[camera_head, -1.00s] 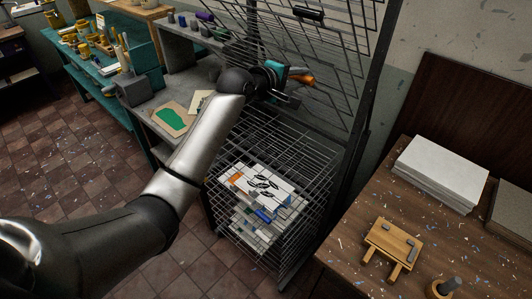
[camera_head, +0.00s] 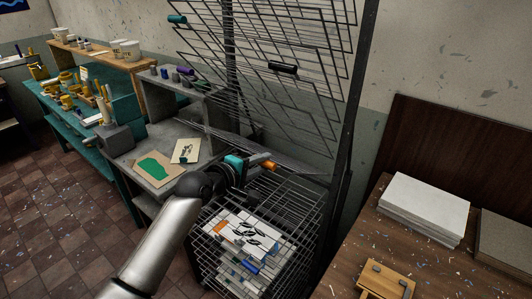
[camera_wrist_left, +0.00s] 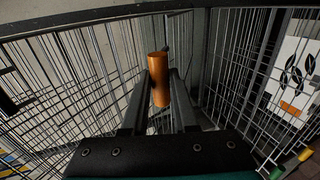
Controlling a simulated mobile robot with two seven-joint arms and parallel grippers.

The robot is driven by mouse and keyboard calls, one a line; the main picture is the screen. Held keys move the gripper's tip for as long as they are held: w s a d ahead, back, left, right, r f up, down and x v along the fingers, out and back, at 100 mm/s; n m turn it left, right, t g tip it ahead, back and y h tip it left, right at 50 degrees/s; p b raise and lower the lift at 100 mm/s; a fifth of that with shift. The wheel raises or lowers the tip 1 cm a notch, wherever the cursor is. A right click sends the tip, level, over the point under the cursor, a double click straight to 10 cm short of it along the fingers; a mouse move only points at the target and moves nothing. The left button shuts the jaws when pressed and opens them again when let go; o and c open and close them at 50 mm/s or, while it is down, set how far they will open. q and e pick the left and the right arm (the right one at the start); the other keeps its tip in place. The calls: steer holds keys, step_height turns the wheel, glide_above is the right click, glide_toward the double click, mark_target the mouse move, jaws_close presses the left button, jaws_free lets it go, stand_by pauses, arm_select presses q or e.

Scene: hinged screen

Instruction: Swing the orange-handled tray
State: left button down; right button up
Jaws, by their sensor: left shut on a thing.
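The orange handle (camera_head: 269,164) sits at the front of a wire tray (camera_head: 290,162) in the tall rack, just above the lower stack. The tray looks close to flat, seen nearly edge-on. My left gripper (camera_head: 257,163) is shut on the orange handle. In the left wrist view its two dark fingers (camera_wrist_left: 159,88) lie on either side of the upright-looking orange handle (camera_wrist_left: 158,78), with wire bars around it. My right gripper is not in view.
Raised, tilted wire trays with a black handle (camera_head: 283,67) and a teal handle (camera_head: 177,19) hang above. Lower trays hold prints (camera_head: 245,232). A grey bench (camera_head: 203,147) stands left; a wooden table (camera_head: 345,269) with white sheets (camera_head: 424,205) stands right.

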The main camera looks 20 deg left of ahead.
arm_select(q)
steer(key=shift+s+f, duration=0.15)
steer(key=shift+f, duration=0.05)
steer(key=s+a+f+b, duration=0.1)
steer(key=s+f+b, duration=0.3)
steer(key=f, duration=0.5)
steer(key=shift+s+a, duration=0.2)
steer(key=shift+a, duration=0.15)
steer(key=c, duration=0.6)
jaws_free()
steer(key=shift+r, duration=0.25)
steer(key=v, duration=1.5)
